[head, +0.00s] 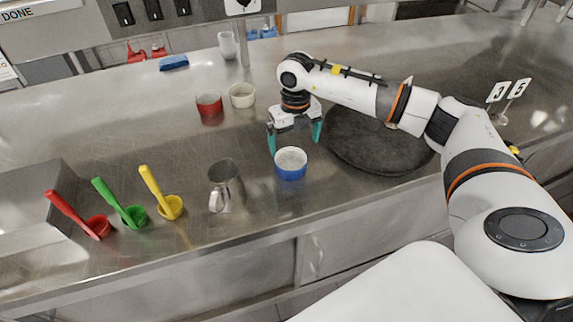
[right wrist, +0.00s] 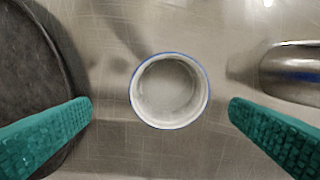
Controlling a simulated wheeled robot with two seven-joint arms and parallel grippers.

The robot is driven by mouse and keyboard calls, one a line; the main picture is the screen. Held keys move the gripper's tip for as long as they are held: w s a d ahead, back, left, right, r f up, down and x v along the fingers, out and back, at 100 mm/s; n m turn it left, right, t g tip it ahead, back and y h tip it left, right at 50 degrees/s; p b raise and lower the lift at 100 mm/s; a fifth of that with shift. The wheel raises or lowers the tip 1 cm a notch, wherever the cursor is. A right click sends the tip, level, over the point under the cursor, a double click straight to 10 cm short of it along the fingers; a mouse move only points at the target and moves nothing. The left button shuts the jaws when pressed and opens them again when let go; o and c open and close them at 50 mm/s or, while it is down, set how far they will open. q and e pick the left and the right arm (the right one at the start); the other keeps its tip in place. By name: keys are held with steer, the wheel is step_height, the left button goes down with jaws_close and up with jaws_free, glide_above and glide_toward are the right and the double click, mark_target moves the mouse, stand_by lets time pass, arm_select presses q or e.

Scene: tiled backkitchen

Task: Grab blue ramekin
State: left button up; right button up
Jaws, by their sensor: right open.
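The blue ramekin (head: 290,164) stands upright on the steel counter, blue outside and white inside. In the right wrist view the ramekin (right wrist: 170,90) shows from above, between the two teal fingers and a little beyond their tips. My right gripper (head: 296,141) is open and empty, pointing down above and just behind the ramekin. In the right wrist view the gripper's fingertips (right wrist: 160,106) are apart on both sides of it, with a gap on each side. My left gripper is not in view.
A steel jug (head: 226,186) stands left of the ramekin. A dark round slab (head: 372,145) lies to its right. Red (head: 209,106) and cream (head: 242,95) ramekins stand behind.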

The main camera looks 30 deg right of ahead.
mark_target(291, 168)
steer(key=shift+f, duration=0.6)
steer(key=shift+a+f+p, duration=0.3)
steer(key=shift+f, duration=0.1)
steer(key=f, duration=0.1)
steer(key=f+p, duration=0.1)
steer(key=f, duration=0.1)
steer(key=f+p, duration=0.1)
steer(key=shift+a+f, duration=0.25)
steer(key=shift+f, duration=0.3)
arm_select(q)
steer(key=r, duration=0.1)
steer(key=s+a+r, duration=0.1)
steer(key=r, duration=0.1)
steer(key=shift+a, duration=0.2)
arm_select(e)
steer(key=shift+c, duration=0.6)
steer(key=c, duration=0.9)
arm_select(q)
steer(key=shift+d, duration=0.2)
arm_select(e)
steer(key=shift+c, duration=0.3)
steer(key=shift+r, duration=0.1)
